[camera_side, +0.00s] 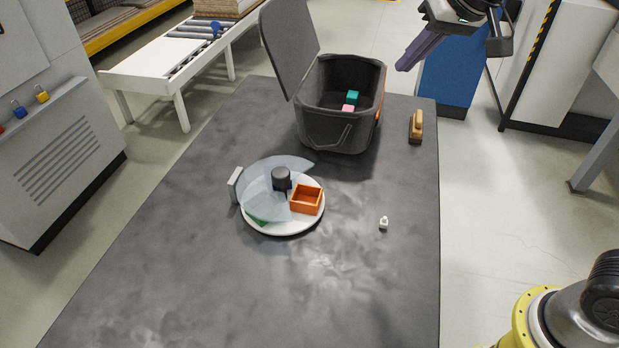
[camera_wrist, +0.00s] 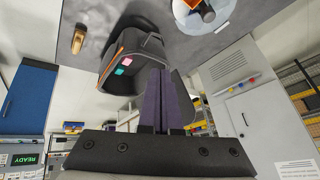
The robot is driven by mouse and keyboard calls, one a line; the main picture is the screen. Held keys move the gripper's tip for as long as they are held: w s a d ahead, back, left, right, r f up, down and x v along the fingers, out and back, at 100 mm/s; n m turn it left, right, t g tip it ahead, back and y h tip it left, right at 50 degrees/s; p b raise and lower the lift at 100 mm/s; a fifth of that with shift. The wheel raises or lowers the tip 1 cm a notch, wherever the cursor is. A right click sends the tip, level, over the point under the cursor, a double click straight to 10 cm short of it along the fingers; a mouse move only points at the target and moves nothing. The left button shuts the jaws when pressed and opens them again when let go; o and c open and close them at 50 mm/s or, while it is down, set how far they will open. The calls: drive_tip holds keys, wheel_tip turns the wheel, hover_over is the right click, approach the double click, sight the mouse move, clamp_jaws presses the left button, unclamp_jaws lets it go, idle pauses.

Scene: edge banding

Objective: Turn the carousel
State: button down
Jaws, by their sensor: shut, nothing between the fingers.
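The carousel (camera_side: 283,229) is a round white turntable on the dark table, with a dark central knob (camera_side: 281,174) and a translucent cover over its back and left part. An orange open box (camera_side: 306,200) sits on its right side, outside the cover. A green thing (camera_side: 257,219) shows at its front left under the cover's edge. A light upright handle or tab (camera_side: 235,185) stands at its left edge. The carousel also shows upside down at the top of the wrist view (camera_wrist: 188,26). My gripper (camera_side: 403,67) is shut and empty, with purple fingers, high beyond the table's far right corner, well away from the carousel.
A dark bin (camera_side: 335,135) with its lid raised stands behind the carousel, holding a teal and a pink block. A wooden-handled brush (camera_side: 416,127) lies at the right edge. A small white object (camera_side: 384,223) sits right of the carousel. The near table (camera_side: 230,300) is clear.

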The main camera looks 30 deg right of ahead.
drive_tip(key=w+a+f+m+g+h, duration=0.1)
drive_tip(key=w+a+f+m, duration=0.2)
drive_tip(key=w+f+m, duration=0.15)
drive_tip(key=m+g+h, duration=0.2)
drive_tip(key=h, duration=0.1)
approach(305, 187)
drive_tip(key=x, duration=0.4)
drive_tip(key=s+x, duration=0.1)
drive_tip(key=x, duration=0.1)
drive_tip(key=shift+f, duration=0.5)
